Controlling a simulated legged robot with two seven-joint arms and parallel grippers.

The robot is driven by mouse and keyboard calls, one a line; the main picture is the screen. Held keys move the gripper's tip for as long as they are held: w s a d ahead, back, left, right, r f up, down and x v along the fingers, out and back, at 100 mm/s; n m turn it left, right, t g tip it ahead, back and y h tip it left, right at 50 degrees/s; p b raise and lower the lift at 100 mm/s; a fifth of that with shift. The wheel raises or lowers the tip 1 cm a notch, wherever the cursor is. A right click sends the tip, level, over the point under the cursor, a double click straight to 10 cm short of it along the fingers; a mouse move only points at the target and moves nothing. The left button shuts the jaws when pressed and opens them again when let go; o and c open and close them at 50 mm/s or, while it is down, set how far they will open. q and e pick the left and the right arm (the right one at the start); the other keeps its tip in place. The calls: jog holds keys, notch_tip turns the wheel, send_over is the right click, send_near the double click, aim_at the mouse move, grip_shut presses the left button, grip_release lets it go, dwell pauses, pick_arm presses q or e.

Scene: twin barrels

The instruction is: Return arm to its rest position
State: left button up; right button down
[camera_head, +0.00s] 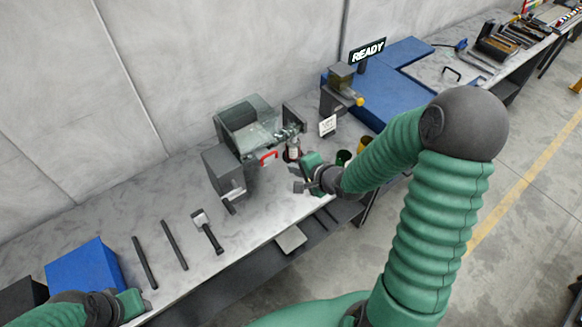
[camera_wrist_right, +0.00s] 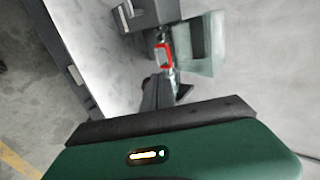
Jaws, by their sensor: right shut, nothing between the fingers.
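My right arm bends from the lower right over the workbench (camera_head: 150,215) in the head view. My right gripper (camera_head: 301,188) is over the front part of the bench, shut and empty. It is close to a small bottle (camera_head: 293,150) and the red handle (camera_head: 268,157) of a clear-walled box (camera_head: 245,122). The right wrist view also shows the red handle (camera_wrist_right: 163,55) and the clear box (camera_wrist_right: 196,45), apart from the gripper. My left arm shows at the lower left in the head view; its fingers are out of view.
A blue box (camera_head: 85,272) stands at the left, with dark bars (camera_head: 174,245) and a hammer-like tool (camera_head: 207,231) lying beside it. A READY sign (camera_head: 367,51) is behind.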

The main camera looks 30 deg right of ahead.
jog(key=s+a+f+n+g+h+b, duration=0.1)
jog(key=s+a+f+n+g+b, duration=0.1)
jog(key=s+f+n+b, duration=0.25)
jog(key=s+a+f+n+g+b, duration=0.1)
jog(key=a+f+n+g+b, duration=0.1)
jog(key=f+n+b, duration=0.35)
jog(key=s+a+f+n+g+b, duration=0.3)
jog(key=s+a+f+n+b, duration=0.3)
jog(key=s, duration=0.3)
jog(key=shift+a+n+g+b, duration=0.2)
jog(key=shift+n+g+b, duration=0.2)
jog(key=shift+n, duration=0.1)
jog(key=shift+s+d+f, duration=0.1)
jog(key=shift+d, duration=0.05)
